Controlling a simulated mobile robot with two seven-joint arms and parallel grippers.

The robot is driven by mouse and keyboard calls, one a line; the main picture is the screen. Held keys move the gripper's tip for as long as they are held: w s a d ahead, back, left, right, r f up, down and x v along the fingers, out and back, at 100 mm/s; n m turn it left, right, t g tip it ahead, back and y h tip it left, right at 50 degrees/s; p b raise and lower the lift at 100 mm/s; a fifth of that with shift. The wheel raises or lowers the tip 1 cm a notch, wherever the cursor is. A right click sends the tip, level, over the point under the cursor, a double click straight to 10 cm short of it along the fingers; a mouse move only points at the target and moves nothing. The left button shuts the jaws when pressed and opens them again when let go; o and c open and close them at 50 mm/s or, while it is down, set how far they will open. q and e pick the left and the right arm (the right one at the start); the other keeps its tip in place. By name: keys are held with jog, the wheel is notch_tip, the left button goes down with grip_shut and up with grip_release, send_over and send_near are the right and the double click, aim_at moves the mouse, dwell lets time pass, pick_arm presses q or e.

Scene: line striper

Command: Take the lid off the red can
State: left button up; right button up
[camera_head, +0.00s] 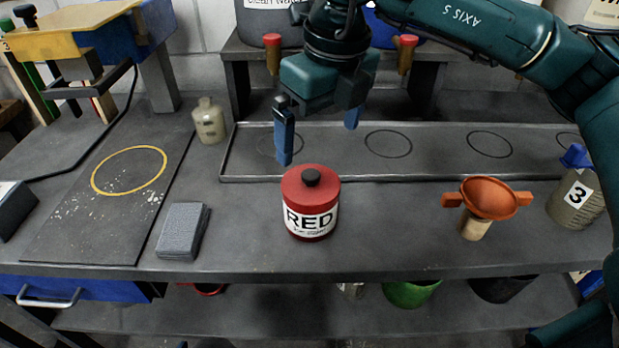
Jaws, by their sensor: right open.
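The red can (311,218) stands upright on the grey bench, with a white label reading RED. Its red lid (294,186) with a black knob (311,177) sits on top. My right gripper (318,138) hangs behind and above the can, with its two blue fingers spread apart and nothing between them. The fingers are clear of the lid. My left gripper is not in view.
An orange funnel (489,198) and a bottle marked 3 (574,198) stand to the right. A grey block (183,231) lies left of the can. A shallow tray (450,176) with ringed spots runs behind. A cream bottle (209,122) stands at the back left.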

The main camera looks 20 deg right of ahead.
aim_at(312, 175)
jog(key=f, duration=0.5)
jog(key=w+a+f+p, duration=0.1)
jog(key=f, duration=0.2)
jog(key=shift+f, duration=0.2)
jog(key=shift+c, duration=0.4)
jog(key=c, duration=0.8)
